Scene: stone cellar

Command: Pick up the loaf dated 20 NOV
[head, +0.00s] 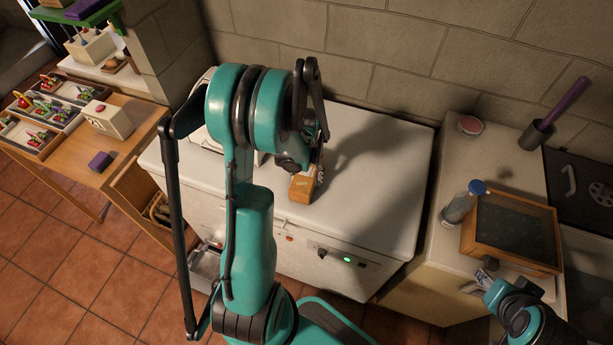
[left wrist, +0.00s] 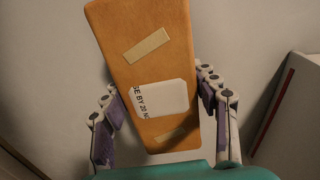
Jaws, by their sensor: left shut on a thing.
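The loaf (head: 303,188) is an orange-brown block. In the left wrist view the loaf (left wrist: 150,65) carries a white label that reads "SE BY 20 NO", cut off at its edge, and two tan strips. My left gripper (left wrist: 160,105) is shut on the loaf, with a finger on each side. In the head view the left gripper (head: 308,172) is over the white chest (head: 375,180), partly hidden by my arm. I cannot tell whether the loaf touches the chest top. My right gripper (head: 485,283) is at the lower right, near the right counter; its fingers are unclear.
A wooden table (head: 130,150) with trays is at left. The chest's right side is clear.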

